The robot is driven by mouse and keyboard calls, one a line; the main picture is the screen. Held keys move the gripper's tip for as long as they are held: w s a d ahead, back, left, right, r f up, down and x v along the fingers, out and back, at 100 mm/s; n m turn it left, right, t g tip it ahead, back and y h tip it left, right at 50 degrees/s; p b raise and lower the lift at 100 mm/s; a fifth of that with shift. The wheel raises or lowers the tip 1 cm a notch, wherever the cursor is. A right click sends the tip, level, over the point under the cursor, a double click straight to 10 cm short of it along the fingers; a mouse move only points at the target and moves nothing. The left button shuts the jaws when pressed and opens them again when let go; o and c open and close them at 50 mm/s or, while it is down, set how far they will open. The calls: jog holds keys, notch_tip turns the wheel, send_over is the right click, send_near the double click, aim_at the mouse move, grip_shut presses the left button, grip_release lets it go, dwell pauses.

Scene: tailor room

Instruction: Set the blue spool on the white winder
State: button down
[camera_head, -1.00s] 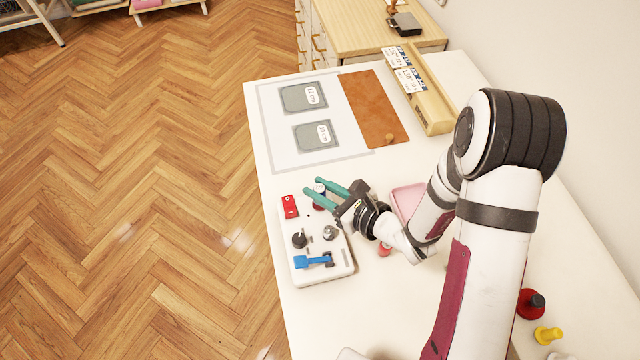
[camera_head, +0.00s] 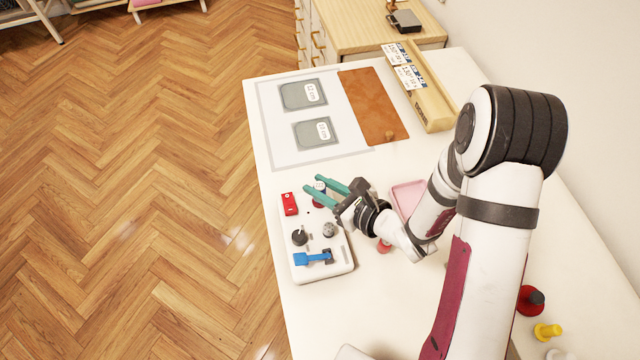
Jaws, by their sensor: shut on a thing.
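The white winder (camera_head: 340,262) lies on the table near its left edge, with a red block, a dark knob, a grey metal knob and a blue lever on top. My gripper (camera_head: 313,192), with green fingers, is over its far end. The fingers are closed around a small spool (camera_head: 320,186) with a blue and white top. The fingers hide much of its side, and a bit of red shows below it. I cannot tell whether its underside touches the winder.
A pink tray (camera_head: 407,196) lies behind my wrist, partly hidden. Red (camera_head: 530,300) and yellow (camera_head: 547,333) spools stand at the right. A brown mat (camera_head: 370,105) and a wooden rack (camera_head: 432,105) lie at the back. The table's left edge is close to the winder.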

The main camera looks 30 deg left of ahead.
jog(key=shift+f, duration=0.6)
jog(key=c, duration=0.9)
grip_release()
jog(key=shift+c, duration=0.2)
jog(key=v, duration=1.1)
